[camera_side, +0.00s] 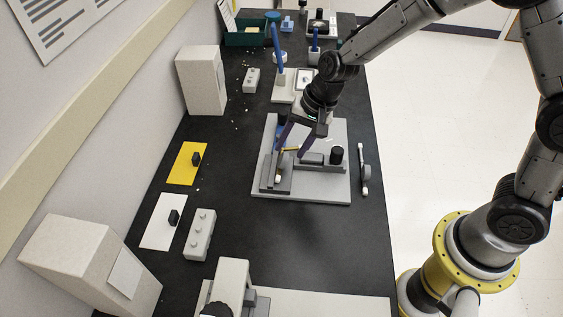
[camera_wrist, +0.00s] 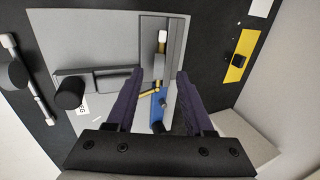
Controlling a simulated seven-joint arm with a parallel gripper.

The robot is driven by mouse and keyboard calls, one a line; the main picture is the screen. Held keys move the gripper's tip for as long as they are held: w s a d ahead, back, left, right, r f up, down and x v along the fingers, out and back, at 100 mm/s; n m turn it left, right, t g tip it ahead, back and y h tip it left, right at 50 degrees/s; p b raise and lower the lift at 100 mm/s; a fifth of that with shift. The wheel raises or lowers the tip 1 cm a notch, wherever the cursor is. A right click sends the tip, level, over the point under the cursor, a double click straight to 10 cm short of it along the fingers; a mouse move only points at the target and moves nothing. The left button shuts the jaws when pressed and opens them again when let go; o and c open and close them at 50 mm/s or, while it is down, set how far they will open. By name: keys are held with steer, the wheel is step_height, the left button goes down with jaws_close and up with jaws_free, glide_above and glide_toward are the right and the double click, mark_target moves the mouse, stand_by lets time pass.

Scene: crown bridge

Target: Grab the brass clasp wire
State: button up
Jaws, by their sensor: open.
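The brass clasp wire (camera_wrist: 149,91) is a small yellow bent piece in the wrist view, beside a blue part (camera_wrist: 156,107). It shows in the side view as a short yellow streak (camera_side: 291,149) above the grey fixture plate (camera_side: 327,188). My gripper (camera_wrist: 158,76) has its two dark purple fingers spread, one on each side of the wire, with visible gaps. In the side view my gripper (camera_side: 290,154) is low over the left part of the plate. I cannot tell the exact height of the fingertips relative to the wire.
A grey bar (camera_side: 312,158) and a black knob (camera_side: 336,155) stand on the plate right of the wire. A white-tipped grey block (camera_wrist: 162,36) is beyond the fingertips. A rod with a dark knob (camera_side: 364,172) lies right of the plate.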

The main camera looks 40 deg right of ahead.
mark_target(285, 158)
steer(key=x, duration=0.4)
steer(key=shift+w+d+f, duration=0.1)
steer(key=shift+w+d, duration=0.1)
steer(key=shift+d, duration=0.05)
jaws_close()
